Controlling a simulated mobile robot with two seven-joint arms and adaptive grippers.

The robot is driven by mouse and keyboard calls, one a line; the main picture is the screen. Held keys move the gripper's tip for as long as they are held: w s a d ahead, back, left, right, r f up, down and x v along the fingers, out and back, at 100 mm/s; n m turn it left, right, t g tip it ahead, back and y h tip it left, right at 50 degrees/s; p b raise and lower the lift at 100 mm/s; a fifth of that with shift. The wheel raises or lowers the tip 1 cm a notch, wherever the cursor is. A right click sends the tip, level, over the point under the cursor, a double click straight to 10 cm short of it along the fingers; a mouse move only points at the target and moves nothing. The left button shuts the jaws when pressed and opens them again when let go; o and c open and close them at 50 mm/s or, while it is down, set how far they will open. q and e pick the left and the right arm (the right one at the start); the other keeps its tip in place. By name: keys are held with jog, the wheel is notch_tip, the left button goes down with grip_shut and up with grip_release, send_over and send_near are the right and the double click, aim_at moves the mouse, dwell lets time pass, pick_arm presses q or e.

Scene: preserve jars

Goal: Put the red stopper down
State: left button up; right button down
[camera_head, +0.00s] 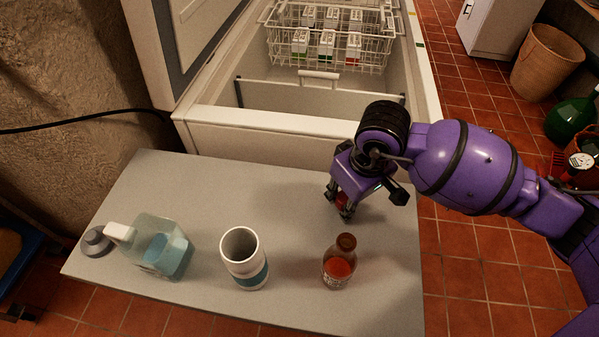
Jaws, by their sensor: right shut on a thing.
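My right gripper (346,213) is at the right part of the grey table, pointing down and shut on the red stopper (343,200). The stopper shows only in part between the fingers. I cannot tell whether it touches the tabletop. A bottle (338,268) with red contents and a brown neck stands upright on the table (290,195), nearer than the gripper. My left gripper is not in view.
A white cup with a blue band (245,262) stands mid-table. A jug with blue liquid (163,248) and a grey lid (97,242) are at the left. An open chest freezer (250,146) with a wire basket (335,45) is behind. The table's back middle is clear.

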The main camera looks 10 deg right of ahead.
jog(key=c, duration=1.4)
grip_release()
jog(key=shift+c, duration=0.2)
jog(key=shift+r+p, duration=0.3)
notch_tip(320, 180, up, 12)
jog(key=s, duration=0.1)
jog(key=shift+s+d+f, duration=0.25)
jog(key=shift+s+d, duration=0.05)
jog(key=shift+d, duration=0.1)
